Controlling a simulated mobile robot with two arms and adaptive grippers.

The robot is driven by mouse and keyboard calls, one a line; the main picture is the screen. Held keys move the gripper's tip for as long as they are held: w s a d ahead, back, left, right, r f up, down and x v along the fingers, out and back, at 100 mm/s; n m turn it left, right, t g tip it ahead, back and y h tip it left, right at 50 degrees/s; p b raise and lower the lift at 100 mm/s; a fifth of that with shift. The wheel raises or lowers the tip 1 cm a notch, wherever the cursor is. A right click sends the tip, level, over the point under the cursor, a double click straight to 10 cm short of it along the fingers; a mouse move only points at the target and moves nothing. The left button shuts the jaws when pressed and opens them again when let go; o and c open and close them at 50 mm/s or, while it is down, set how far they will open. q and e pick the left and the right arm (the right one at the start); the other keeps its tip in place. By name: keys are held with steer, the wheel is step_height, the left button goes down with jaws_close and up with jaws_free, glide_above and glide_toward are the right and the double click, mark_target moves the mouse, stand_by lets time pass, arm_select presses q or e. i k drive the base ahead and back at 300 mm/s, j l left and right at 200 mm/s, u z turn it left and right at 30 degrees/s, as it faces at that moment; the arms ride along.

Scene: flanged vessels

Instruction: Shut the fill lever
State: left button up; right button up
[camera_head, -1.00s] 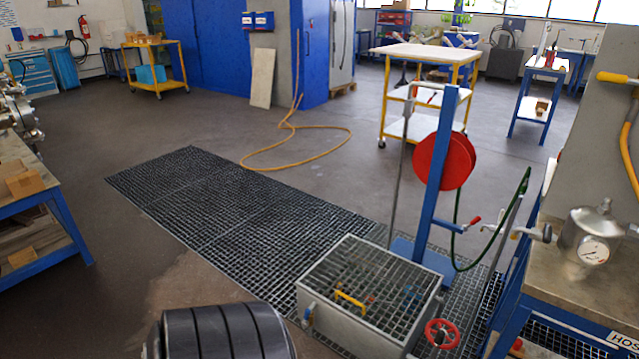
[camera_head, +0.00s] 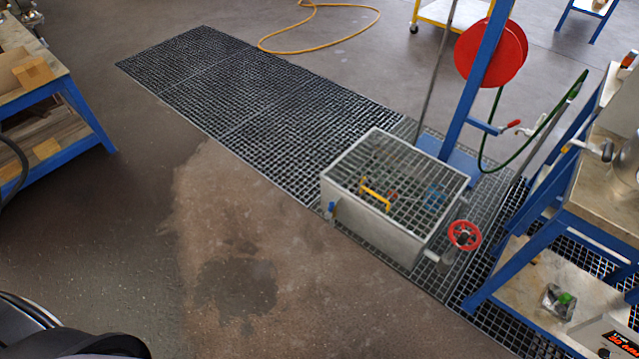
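No lever in the camera_head view carries a label that I can read, so I cannot tell which is the fill lever. A red-tipped lever (camera_head: 513,124) sits on a tap at the blue post, beside a green hose. A yellow handle (camera_head: 376,194) shows at the grated top of the grey metal box (camera_head: 370,222). A small blue handle (camera_head: 331,210) is on the box's left side. A red handwheel (camera_head: 464,236) is at its right front corner. Neither gripper is in view.
A blue post (camera_head: 477,85) with a red hose reel (camera_head: 492,50) stands behind the box. A blue-framed bench (camera_head: 520,262) is at the right, another (camera_head: 80,112) at the left. Floor grating (camera_head: 255,100) runs behind. The brown floor (camera_head: 150,240) in front is clear.

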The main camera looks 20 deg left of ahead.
mark_target(329, 214)
steer(key=i+j, duration=0.3)
steer(key=i, duration=0.2)
steer(key=i+j+u, duration=0.15)
steer(key=i+j, duration=0.2)
steer(key=i, duration=0.15)
